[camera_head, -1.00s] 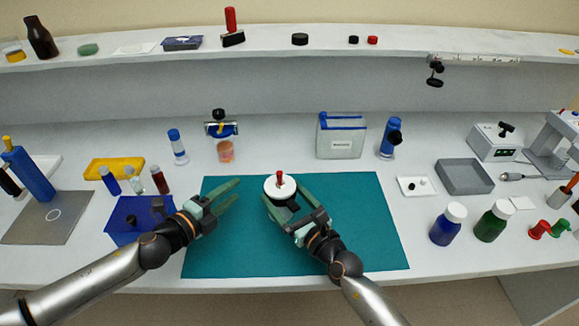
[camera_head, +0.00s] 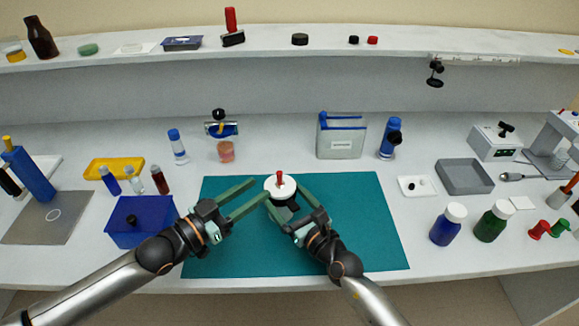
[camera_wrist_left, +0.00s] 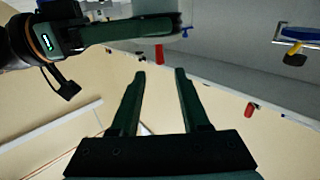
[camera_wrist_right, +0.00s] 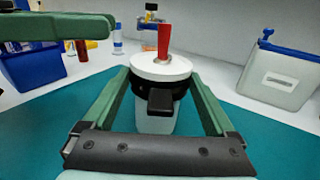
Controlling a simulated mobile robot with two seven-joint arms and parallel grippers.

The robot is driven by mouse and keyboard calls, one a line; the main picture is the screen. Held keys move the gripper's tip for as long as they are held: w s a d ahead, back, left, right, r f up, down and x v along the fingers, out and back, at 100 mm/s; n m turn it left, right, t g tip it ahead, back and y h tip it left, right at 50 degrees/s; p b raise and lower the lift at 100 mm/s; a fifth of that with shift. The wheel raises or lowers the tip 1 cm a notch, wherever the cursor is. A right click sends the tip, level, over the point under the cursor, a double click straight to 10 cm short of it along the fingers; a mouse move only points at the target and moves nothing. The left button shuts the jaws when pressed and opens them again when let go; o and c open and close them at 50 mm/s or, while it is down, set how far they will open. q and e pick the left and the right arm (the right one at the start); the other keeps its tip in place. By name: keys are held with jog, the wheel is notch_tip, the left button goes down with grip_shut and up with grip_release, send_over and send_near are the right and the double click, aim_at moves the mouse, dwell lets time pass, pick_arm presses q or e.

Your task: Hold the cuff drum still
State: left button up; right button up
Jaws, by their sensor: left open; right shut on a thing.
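The cuff drum (camera_head: 280,184) stands upright on the teal mat. It has a white round top with a red peg, a black band below, and a pale lower body in the right wrist view (camera_wrist_right: 160,69). My right gripper (camera_head: 286,198) is shut on the drum, one finger on each side; its fingers also show in the right wrist view (camera_wrist_right: 158,84). My left gripper (camera_head: 258,190) is open and empty, its fingertips close to the drum's left side. Its open fingers show in the left wrist view (camera_wrist_left: 160,75). Whether they touch the drum cannot be told.
The teal mat (camera_head: 350,235) is otherwise bare. A blue bin (camera_head: 140,235) stands left of it. A white box with a blue rim (camera_head: 341,140) and a blue-capped bottle (camera_head: 179,147) stand behind. Blue (camera_head: 447,228) and green (camera_head: 492,223) bottles stand to the right.

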aim_at(281, 173)
pick_arm(q)
jog(key=x, duration=1.1)
grip_shut()
dwell(0.3)
